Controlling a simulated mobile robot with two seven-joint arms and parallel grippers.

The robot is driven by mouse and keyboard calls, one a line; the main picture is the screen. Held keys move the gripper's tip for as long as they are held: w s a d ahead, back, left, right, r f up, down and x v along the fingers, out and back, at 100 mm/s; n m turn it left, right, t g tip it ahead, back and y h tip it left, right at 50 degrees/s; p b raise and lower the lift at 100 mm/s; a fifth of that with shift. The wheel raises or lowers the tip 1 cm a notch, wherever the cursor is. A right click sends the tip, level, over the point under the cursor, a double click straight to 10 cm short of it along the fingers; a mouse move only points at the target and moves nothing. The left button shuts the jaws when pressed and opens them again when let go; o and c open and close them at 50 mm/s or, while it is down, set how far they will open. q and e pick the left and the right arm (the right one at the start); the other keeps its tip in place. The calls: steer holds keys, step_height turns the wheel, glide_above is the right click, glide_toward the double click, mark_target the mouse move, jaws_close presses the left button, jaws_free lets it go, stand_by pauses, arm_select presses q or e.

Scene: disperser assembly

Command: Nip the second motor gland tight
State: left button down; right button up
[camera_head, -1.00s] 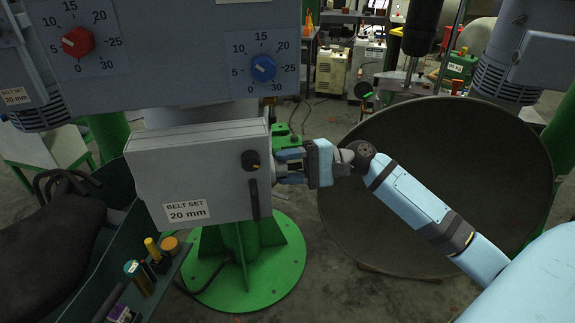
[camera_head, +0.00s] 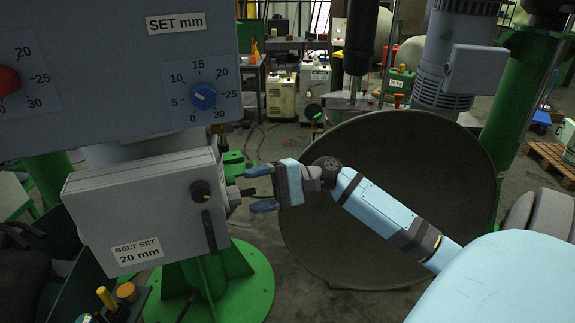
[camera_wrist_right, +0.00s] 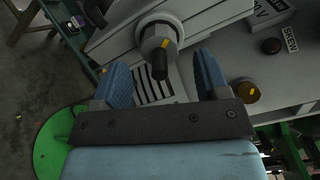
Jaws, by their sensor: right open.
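A grey box (camera_head: 140,210) labelled "BELT SET 20 mm" hangs at the left in the head view. A gland (camera_head: 233,194) with a short dark stub sticks out of its right side. The right wrist view shows a round grey gland (camera_wrist_right: 158,37) with a dark stub and a yellow mark. My right gripper (camera_head: 261,188) is open and empty just right of the gland, its fingers pointing at it. In the right wrist view the stub's tip lies between the spread fingers (camera_wrist_right: 162,75), touching neither. My left gripper is out of view.
A panel with a blue knob (camera_head: 203,96) and a red knob (camera_head: 8,80) stands above the box. A large dark dish (camera_head: 400,230) stands behind my right arm. A green base (camera_head: 250,290) is below.

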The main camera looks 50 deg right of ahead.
steer(key=b+v, duration=0.2)
steer(key=v, duration=0.8)
steer(key=shift+b, duration=0.35)
steer(key=shift+s+d, duration=0.1)
steer(key=s+a+f+n+t+h, duration=0.1)
steer(key=a+f+h, duration=0.35)
steer(key=f, duration=0.95)
steer(key=s+a+f+n+t+h, duration=0.1)
steer(key=a+f+h, duration=0.35)
steer(key=f, duration=0.95)
steer(key=s+a+f+n+h, duration=0.2)
steer(key=s+a+f+n, duration=0.3)
steer(key=a, duration=0.2)
steer(key=s+a+f+n+t+h, duration=0.1)
steer(key=s+a+f+n, duration=0.3)
steer(key=a, duration=0.4)
steer(key=shift+s+a+f+n+t+h, duration=0.3)
steer(key=shift+s+f+n+h, duration=0.1)
steer(key=shift+s+h, duration=0.25)
